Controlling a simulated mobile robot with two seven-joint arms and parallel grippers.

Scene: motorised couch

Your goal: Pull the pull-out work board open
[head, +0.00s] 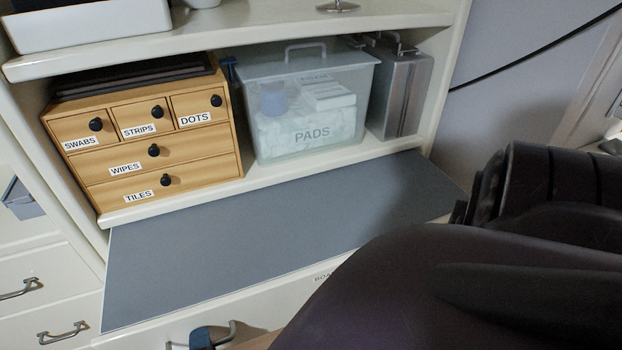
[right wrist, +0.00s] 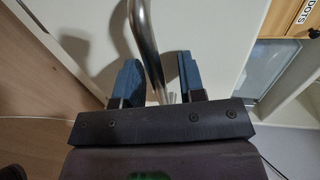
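The pull-out work board (head: 250,235), with a grey top and pale front edge, extends out below the shelf in the head view. A metal bar handle (head: 232,332) is on the front at the bottom of the view. It also shows in the right wrist view (right wrist: 147,45). My right gripper (right wrist: 158,80) has its blue fingers apart, one on each side of the handle bar, with a gap visible. One blue fingertip shows at the handle in the head view. My left gripper is not in view.
A wooden drawer box (head: 150,145) and a clear bin labelled PADS (head: 310,105) stand on the shelf, with a grey metal case (head: 400,95) beside them. The board's top is clear. White drawers with handles (head: 62,331) are at lower left.

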